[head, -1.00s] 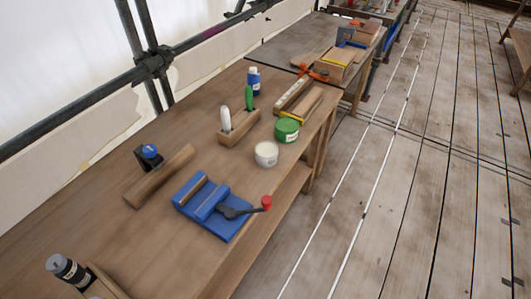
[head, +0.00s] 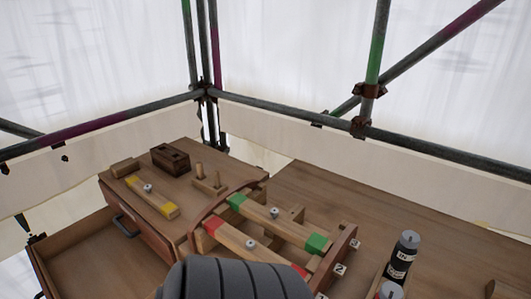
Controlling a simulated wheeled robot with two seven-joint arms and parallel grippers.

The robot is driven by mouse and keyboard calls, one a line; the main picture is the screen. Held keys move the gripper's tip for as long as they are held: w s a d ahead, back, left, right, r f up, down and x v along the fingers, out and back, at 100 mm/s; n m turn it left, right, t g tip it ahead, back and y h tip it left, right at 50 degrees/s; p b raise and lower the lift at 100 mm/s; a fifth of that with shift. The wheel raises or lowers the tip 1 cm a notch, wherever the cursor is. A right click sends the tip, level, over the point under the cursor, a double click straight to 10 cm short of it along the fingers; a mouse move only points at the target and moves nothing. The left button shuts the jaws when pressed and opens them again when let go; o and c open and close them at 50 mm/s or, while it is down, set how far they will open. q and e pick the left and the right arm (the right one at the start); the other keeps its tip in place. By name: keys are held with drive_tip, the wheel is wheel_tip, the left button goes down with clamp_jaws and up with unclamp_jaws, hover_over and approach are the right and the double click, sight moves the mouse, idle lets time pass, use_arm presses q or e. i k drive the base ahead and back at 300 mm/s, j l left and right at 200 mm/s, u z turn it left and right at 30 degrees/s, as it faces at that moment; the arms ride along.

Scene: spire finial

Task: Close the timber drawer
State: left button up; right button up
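The open timber drawer (head: 85,266) is at the lower left in the head view, an open-topped wooden box with its bare floor showing. It sits beside and below the wooden cabinet (head: 147,232). A dark curved handle (head: 124,227) shows on the cabinet's face above the drawer. The drawer's near end is cut off by the picture edge. A dark grey ribbed part, which looks like my own arm, fills the bottom middle. Neither gripper's fingers show.
On the cabinet top are a yellow-ended wooden bar (head: 152,198), a dark block (head: 170,158) and a small pegged block (head: 207,182). A wooden frame with red and green bars (head: 275,228) stands to the right. A black bottle (head: 402,256) is farther right. Scaffold poles (head: 207,60) rise behind.

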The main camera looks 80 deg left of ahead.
sight(91, 257)
drive_tip(key=k+u, duration=0.1)
drive_tip(key=u, duration=0.4)
drive_tip(key=k+l+u, duration=0.1)
drive_tip(key=u, duration=0.85)
drive_tip(key=k+u, duration=0.15)
drive_tip(key=u, duration=0.35)
drive_tip(key=k+j+u, duration=0.1)
drive_tip(key=u, duration=0.4)
drive_tip(key=j+u, duration=0.1)
drive_tip(key=u, duration=0.4)
drive_tip(key=k+j+u, duration=0.1)
drive_tip(key=u, duration=0.4)
drive_tip(key=j+u, duration=0.15)
drive_tip(key=u, duration=0.35)
